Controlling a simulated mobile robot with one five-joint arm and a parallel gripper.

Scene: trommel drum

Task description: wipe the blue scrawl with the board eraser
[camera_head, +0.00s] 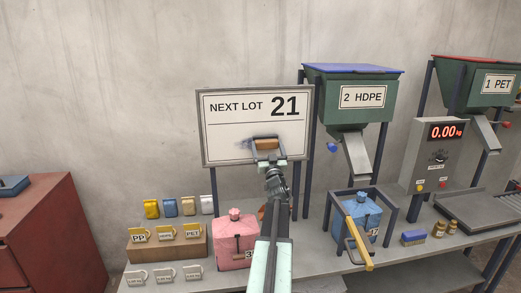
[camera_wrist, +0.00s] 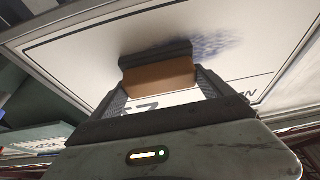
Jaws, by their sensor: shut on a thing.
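My gripper (camera_head: 267,147) is shut on the board eraser (camera_head: 266,144), a brown block with a dark pad, and holds it up at the whiteboard. In the wrist view the eraser (camera_wrist: 158,72) sits between the two fingers with its dark pad toward the board; I cannot tell for sure whether it presses on the surface. The whiteboard (camera_head: 222,125) reads NEXT LOT 21. The blue scrawl (camera_head: 243,143) shows as a faint smudge just left of the eraser. In the wrist view the scrawl (camera_wrist: 205,45) is a speckled blue patch beside the pad, and part may be hidden behind it.
A pink container (camera_head: 232,250) stands below the board, and a blue container (camera_head: 352,222) sits in a dark frame to the right. The green 2 HDPE hopper (camera_head: 340,112) stands right of the board. Yellow and white tags line the bench at the left.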

